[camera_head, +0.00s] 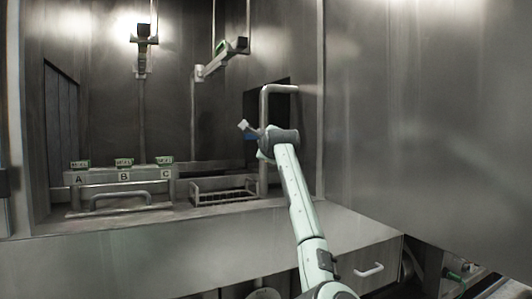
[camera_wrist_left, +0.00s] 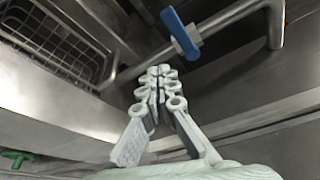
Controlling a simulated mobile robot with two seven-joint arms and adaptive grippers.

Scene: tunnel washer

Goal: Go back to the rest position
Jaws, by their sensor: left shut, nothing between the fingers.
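My left gripper (camera_wrist_left: 155,78) is shut and empty in the left wrist view, its two ribbed fingers together. In the head view, one arm rises from the bottom, and its wrist end (camera_head: 280,140) is near a bent metal pipe (camera_head: 264,110). A blue valve handle (camera_wrist_left: 181,33) on a metal pipe (camera_wrist_left: 240,45) lies just beyond the fingertips in the left wrist view, apart from them in the picture. A bit of blue also shows beside the wrist in the head view. The fingers are hard to make out there. My right gripper is not in view.
A wire basket (camera_head: 224,197) stands left of the pipe. Lamp-like fixtures (camera_head: 143,38) hang above. A large steel wall (camera_head: 420,110) fills the right.

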